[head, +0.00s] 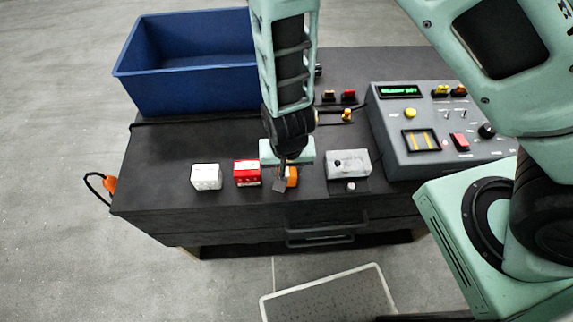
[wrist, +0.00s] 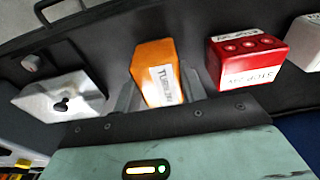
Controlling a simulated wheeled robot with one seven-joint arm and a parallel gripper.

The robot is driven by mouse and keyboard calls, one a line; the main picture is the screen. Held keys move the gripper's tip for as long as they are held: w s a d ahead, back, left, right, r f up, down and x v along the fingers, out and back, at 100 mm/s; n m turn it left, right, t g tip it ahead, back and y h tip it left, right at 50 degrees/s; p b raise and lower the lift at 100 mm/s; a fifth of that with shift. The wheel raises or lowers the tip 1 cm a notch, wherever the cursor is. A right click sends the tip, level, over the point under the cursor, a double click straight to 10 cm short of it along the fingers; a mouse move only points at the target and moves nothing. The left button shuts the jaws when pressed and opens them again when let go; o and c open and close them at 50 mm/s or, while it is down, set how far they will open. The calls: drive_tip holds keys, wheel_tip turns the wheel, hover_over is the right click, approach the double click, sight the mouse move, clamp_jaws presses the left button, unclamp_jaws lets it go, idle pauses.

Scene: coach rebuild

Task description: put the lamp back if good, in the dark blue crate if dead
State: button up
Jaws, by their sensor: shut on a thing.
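An orange lamp block (head: 292,177) with a white label stands at the front of the dark bench, partly hidden by my gripper (head: 283,184) in the head view. In the wrist view my gripper's fingers lie on both sides of the orange lamp (wrist: 153,68). They are shut on it. The label seems to begin with "TURN"; the rest is hard to read. I cannot tell whether the lamp touches the bench. The dark blue crate (head: 190,82) stands at the back left, and the visible part of its inside looks empty.
A red block (head: 247,173) and a white block (head: 206,177) stand left of the gripper. A light grey box with a black knob (head: 348,164) is on its right. A grey console (head: 420,160) with a lit green display stands farther right. Small coloured parts (head: 338,96) lie behind.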

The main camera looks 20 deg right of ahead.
sight(287, 172)
drive_tip(key=shift+f, duration=0.2)
drive_tip(key=o, duration=1.1)
drive_tip(key=shift+r, duration=0.15)
drive_tip(key=s+r+n+g+y+p, duration=0.15)
drive_tip(key=s+r, duration=0.25)
drive_tip(key=r, duration=0.6)
drive_tip(key=s+r+n+g+y, duration=0.1)
drive_tip(key=s+r+n, duration=0.2)
drive_tip(key=r, duration=0.8)
drive_tip(key=s+d+r+n, duration=0.1)
drive_tip(key=r, duration=0.1)
drive_tip(key=s+d+r+n+h, duration=0.1)
drive_tip(key=s+r+n, duration=0.1)
drive_tip(key=s+d+r+n+t, duration=0.1)
drive_tip(key=s+d+r+n, duration=0.1)
drive_tip(key=r, duration=0.1)
drive_tip(key=shift+r+n+h, duration=0.1)
drive_tip(key=shift+n+h, duration=0.15)
drive_tip(key=shift+h, duration=0.1)
